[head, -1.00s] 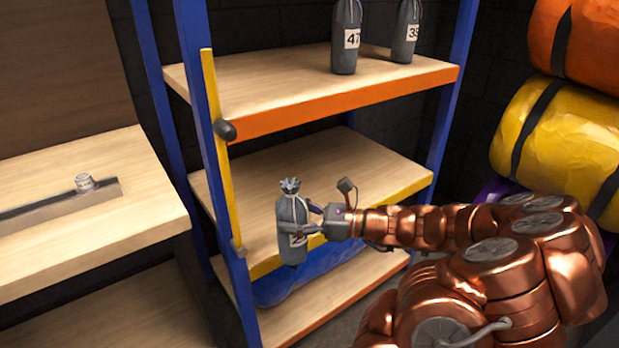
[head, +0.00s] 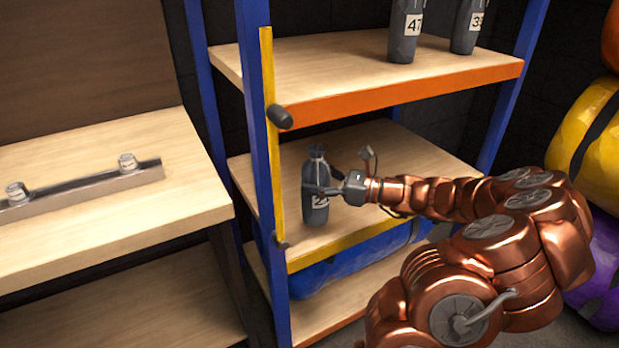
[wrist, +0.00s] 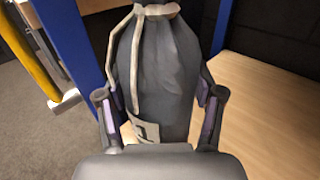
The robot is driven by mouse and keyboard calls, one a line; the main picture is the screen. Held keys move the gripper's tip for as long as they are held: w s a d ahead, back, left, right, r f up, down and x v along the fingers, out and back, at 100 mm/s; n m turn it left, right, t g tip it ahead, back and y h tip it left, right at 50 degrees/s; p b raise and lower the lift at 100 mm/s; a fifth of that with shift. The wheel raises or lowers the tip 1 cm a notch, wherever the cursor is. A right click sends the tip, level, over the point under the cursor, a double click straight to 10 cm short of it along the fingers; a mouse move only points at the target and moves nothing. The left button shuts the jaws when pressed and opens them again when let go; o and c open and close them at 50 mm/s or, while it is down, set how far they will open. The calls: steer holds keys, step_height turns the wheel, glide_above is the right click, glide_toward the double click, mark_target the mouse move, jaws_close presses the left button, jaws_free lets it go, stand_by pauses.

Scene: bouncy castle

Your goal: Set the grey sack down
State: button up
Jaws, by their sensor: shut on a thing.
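The grey sack (head: 317,180) is a small upright bag with a tied top and a white number label, partly covered by a finger. My gripper (head: 330,190) is shut on it from the right, at about its middle. In the wrist view the sack (wrist: 160,75) stands between the two fingers (wrist: 160,115), its drawstring hanging down the front. The sack is at the middle shelf (head: 390,170) of the rack, near the yellow front edge and the left blue post. I cannot tell whether its base touches the board.
Two more grey sacks (head: 406,30) stand on the upper shelf (head: 350,70), which has an orange edge. A blue roll (head: 350,265) lies on the bottom shelf. A yellow bar with dark knobs (head: 269,130) runs along the left post. A workbench (head: 110,210) is at left.

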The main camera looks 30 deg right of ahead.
steer(key=w+d+f+b, duration=0.2)
steer(key=w+d+f, duration=0.1)
steer(key=w, duration=0.4)
steer(key=shift+w+f+b, duration=0.15)
steer(key=shift+f+b, duration=0.2)
steer(key=shift+f, duration=0.25)
steer(key=o, duration=1.7)
steer(key=shift+f, duration=0.2)
steer(key=p+v, duration=0.2)
steer(key=v, duration=1)
steer(key=shift+r, duration=0.15)
